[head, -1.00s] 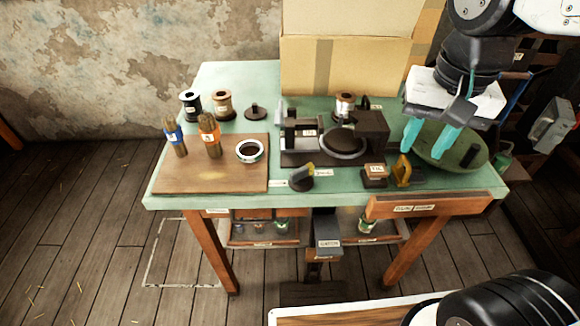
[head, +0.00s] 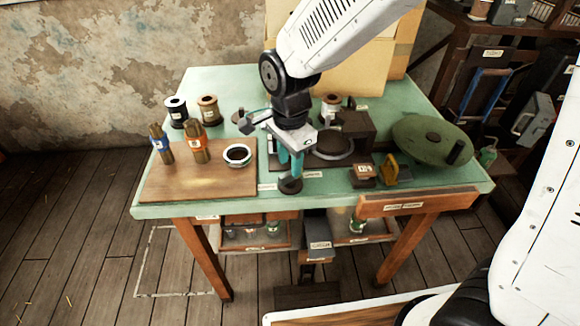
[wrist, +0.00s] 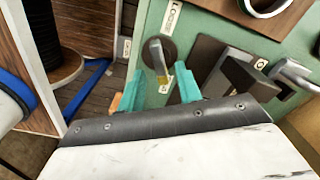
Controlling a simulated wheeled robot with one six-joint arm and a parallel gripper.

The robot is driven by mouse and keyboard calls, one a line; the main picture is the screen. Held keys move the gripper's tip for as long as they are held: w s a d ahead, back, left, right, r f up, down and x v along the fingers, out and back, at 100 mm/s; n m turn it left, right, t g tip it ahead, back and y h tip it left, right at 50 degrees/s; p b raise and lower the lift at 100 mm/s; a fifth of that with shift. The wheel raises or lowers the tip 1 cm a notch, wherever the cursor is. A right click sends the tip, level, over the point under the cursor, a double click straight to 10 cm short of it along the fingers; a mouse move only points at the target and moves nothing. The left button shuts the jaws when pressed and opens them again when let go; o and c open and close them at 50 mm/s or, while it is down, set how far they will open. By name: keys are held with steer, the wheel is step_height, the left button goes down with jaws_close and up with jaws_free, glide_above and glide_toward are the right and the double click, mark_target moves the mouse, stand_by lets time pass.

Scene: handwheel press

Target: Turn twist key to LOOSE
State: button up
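The twist key is a dark round knob (head: 290,186) at the table's front edge, mostly under my gripper in the head view. In the wrist view its grey handle (wrist: 157,55) shows with a yellow end towards the gripper, away from the LOOSE label (wrist: 173,17). A second label (wrist: 167,86) lies by the yellow end, partly hidden. My gripper (head: 290,163) points down over the key. In the wrist view its teal fingers (wrist: 158,88) are apart, one on each side of the yellow end, and I see no grip on the key.

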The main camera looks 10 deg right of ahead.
mark_target(290, 178)
steer(key=shift+f, duration=1.45)
jaws_close()
steer(key=shift+n, duration=0.3)
